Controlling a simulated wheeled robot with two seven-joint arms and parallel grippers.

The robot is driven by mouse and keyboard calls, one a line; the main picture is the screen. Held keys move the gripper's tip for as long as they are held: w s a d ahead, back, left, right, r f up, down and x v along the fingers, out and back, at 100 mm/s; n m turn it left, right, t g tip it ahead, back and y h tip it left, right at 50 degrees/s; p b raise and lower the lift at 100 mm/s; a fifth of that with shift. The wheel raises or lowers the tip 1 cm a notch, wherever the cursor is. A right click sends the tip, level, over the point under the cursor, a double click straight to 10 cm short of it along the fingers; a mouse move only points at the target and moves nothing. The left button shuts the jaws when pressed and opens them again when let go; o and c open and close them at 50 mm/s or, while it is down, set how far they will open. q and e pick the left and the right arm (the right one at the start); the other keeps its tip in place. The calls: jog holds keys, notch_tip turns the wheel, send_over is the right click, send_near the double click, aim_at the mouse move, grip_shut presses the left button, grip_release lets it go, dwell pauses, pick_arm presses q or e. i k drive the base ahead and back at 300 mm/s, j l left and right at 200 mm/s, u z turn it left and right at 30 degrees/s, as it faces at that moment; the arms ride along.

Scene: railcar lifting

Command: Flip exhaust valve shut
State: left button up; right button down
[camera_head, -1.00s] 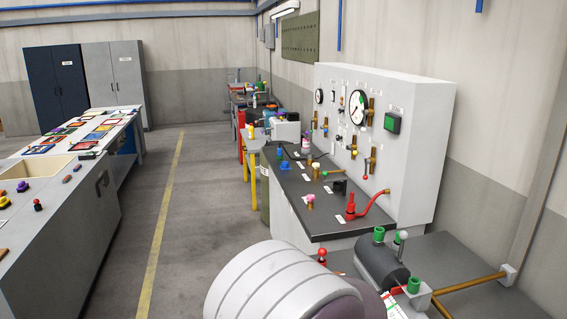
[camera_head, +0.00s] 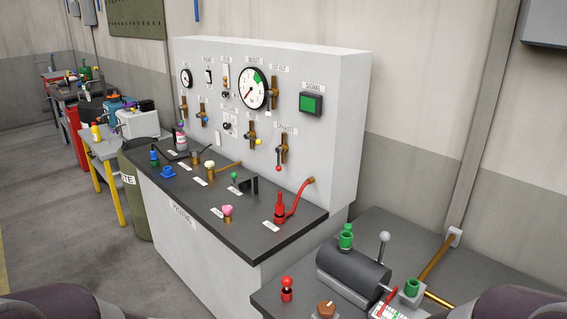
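A white upright panel (camera_head: 335,150) stands at the back of a dark bench and carries gauges and several brass valves. A brass valve with a red-knobbed lever (camera_head: 282,150) is at the panel's lower right, under a small label (camera_head: 287,128) that may read exhaust; the print is too small to be sure. Its lever hangs down, with the red knob (camera_head: 278,168) at the lower end. Other brass valves (camera_head: 250,130) sit to its left, one with a yellow knob. Neither gripper is in view; only rounded parts of my arms show at the bottom corners.
The bench top (camera_head: 250,213) holds a red fitting with a hose (camera_head: 281,208), a pink knob (camera_head: 227,211) and small fittings. Floor is free at the left.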

aim_at(279, 150)
jog(key=i+j+z, duration=0.15)
jog(key=i+j, duration=0.3)
jog(key=j, duration=0.15)
jog(key=i+j+z, duration=0.1)
jog(key=i+j, duration=0.25)
jog(key=i+j+z, duration=0.1)
jog(key=i+j, duration=0.2)
jog(key=i+j+z, duration=0.1)
jog(key=i+j, duration=0.2)
jog(key=j, duration=0.25)
jog(key=i+j+z, duration=0.15)
jog(key=j, duration=0.25)
jog(key=i+j+z, duration=0.1)
jog(key=i+j, duration=0.25)
jog(key=j, duration=0.15)
jog(key=i+j+z, duration=0.1)
jog(key=i+j, duration=0.15)
jog(key=j, duration=0.25)
jog(key=i+j+z, duration=0.1)
jog(key=i+j, duration=0.15)
jog(key=j, duration=0.25)
jog(key=i+j+z, duration=0.1)
jog(key=j, duration=0.45)
jog(key=i, duration=0.1)
